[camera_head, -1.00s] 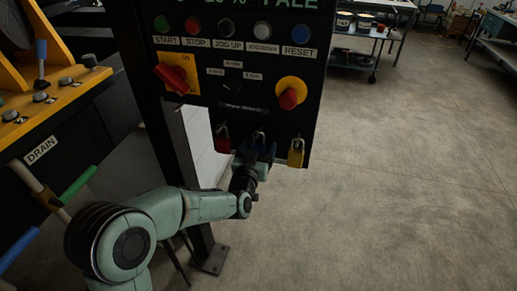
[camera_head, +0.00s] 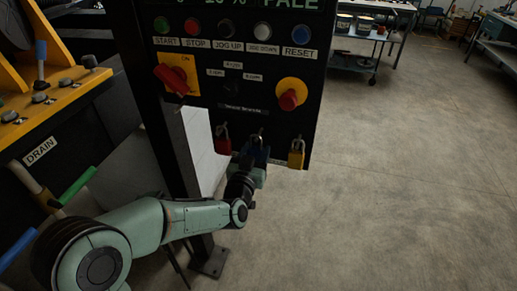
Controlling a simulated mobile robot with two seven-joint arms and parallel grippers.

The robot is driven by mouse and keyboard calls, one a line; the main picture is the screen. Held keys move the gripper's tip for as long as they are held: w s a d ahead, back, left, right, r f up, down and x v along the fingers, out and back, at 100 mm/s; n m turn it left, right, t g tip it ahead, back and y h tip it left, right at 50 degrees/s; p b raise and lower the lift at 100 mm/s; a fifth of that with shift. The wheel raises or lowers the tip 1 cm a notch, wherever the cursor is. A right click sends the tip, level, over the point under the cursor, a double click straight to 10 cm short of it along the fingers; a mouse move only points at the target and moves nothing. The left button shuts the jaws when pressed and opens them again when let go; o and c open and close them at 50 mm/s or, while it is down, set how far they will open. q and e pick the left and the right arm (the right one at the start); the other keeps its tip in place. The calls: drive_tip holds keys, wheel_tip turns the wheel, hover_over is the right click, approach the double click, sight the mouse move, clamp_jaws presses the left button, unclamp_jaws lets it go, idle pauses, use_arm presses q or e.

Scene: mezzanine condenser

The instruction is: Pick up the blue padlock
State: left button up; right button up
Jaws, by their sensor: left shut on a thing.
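The blue padlock (camera_head: 260,154) hangs at the lower edge of the black control panel (camera_head: 230,118), between the red padlock (camera_head: 222,146) and the yellow padlock (camera_head: 296,158). Its shackle shows at the hook above it. My left gripper (camera_head: 256,163) reaches up from below and is shut on the blue padlock, covering part of its body. The fingertips are dark and small, so their exact hold is hard to make out. My right gripper is not in view.
The panel carries several buttons, a red rotary switch (camera_head: 175,79) and a red knob on a yellow plate (camera_head: 291,98). A yellow machine with levers stands at the left. Open concrete floor (camera_head: 400,190) lies to the right, with a cart (camera_head: 357,45) behind.

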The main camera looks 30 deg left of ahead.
use_arm(q)
drive_tip(key=b+v, duration=0.4)
drive_tip(key=v, duration=1.1)
drive_tip(key=shift+a+r, duration=0.1)
drive_tip(key=shift+r, duration=0.1)
drive_tip(key=r+b+v, duration=0.1)
drive_tip(key=b+v, duration=0.3)
drive_tip(key=v, duration=0.3)
drive_tip(key=shift+s+r+b, duration=0.3)
drive_tip(key=shift+s+b, duration=0.05)
idle(0.5)
